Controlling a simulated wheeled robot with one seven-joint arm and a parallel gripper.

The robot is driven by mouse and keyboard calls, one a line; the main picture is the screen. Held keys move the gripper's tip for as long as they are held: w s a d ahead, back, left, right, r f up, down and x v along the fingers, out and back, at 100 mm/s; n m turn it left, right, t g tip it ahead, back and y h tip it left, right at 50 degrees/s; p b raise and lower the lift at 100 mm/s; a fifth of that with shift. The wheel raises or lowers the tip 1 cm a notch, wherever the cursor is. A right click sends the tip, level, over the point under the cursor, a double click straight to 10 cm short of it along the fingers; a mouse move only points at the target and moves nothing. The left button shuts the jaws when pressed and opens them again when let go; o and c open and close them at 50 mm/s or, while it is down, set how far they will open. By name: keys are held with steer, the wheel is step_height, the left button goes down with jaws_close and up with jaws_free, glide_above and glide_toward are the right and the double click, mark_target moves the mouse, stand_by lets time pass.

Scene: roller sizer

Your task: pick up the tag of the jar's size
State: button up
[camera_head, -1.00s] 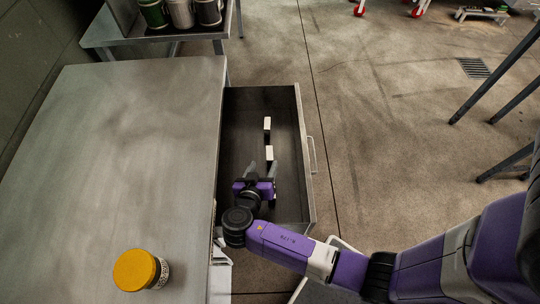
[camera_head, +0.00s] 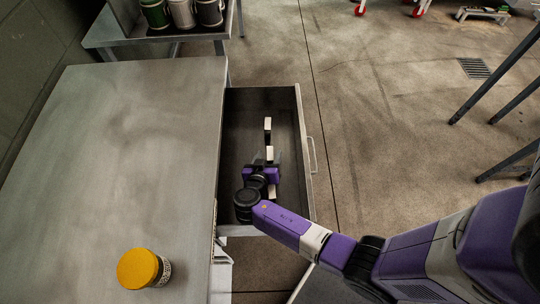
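The jar (camera_head: 139,269) with a yellow-orange lid and a patterned label stands on the metal table at the lower left. Small white tags stand in the open drawer: a far one (camera_head: 267,124), a middle one (camera_head: 270,153), and a near one (camera_head: 271,191) partly hidden by my gripper. Any marks on the tags are too small to read. My gripper (camera_head: 267,157) is inside the drawer. Its grey fingers are spread, with the middle tag showing between or just beyond their tips. I cannot tell whether they touch it.
The drawer (camera_head: 303,165) is pulled out to the right of the table (camera_head: 140,130); its walls surround my gripper. Several canisters (camera_head: 182,12) stand on a bench at the top left. The floor right of the drawer is clear.

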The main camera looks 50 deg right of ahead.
jaws_close()
steer(key=shift+r, duration=0.1)
